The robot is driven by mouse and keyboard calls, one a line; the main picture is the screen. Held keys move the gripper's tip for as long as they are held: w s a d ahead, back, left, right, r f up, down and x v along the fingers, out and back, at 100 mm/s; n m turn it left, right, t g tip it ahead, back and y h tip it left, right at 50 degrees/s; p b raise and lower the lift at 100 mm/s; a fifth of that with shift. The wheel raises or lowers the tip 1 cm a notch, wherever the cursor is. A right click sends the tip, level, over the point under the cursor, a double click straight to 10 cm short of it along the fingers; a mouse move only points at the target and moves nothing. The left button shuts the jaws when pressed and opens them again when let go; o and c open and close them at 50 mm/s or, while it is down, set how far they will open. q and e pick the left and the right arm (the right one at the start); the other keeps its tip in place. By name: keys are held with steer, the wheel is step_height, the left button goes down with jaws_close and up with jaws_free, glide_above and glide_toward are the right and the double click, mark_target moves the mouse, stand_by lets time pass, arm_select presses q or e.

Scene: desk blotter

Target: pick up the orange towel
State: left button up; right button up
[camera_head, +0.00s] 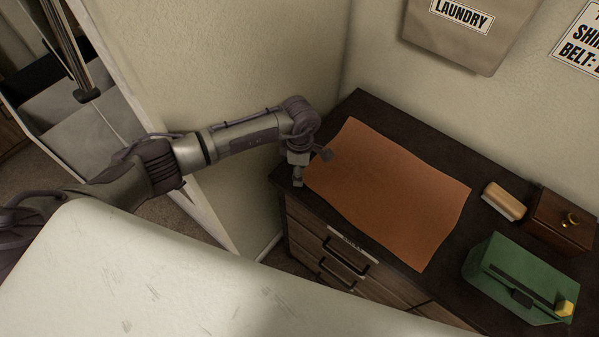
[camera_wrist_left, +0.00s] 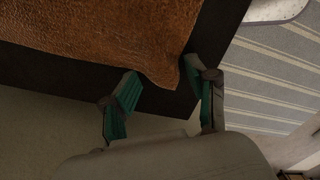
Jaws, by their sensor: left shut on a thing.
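The orange towel (camera_head: 395,195) lies flat and spread out on top of the dark dresser (camera_head: 455,256). My left gripper (camera_head: 311,167) is at the towel's left corner, by the left end of the dresser top. In the left wrist view the towel's corner (camera_wrist_left: 160,68) comes between the two fingers of my left gripper (camera_wrist_left: 162,80). The gripper is shut on this corner, and the towel there is slightly bunched. The rest of the towel rests on the dresser. My right gripper is not in view.
A green box (camera_head: 522,277) with a yellow piece, a brush (camera_head: 503,200) and a small brown wooden box (camera_head: 565,217) stand right of the towel. A laundry bag (camera_head: 468,35) hangs on the wall behind. Drawers with handles (camera_head: 350,247) face the front.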

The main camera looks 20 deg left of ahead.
arm_select(q)
steer(key=shift+s+a+f, duration=0.1)
steer(key=shift+s+f, duration=0.1)
steer(key=shift+c, duration=0.9)
steer(key=shift+r, duration=0.1)
steer(key=r+p, duration=0.1)
steer(key=r, duration=0.1)
steer(key=w+r+p, duration=0.1)
steer(key=r+p, duration=0.1)
steer(key=shift+r, duration=0.2)
jaws_close()
step_height(320, 180, up, 7)
steer(key=p, duration=0.4)
steer(key=shift+s+r+p, duration=0.2)
steer(key=shift+p, duration=0.2)
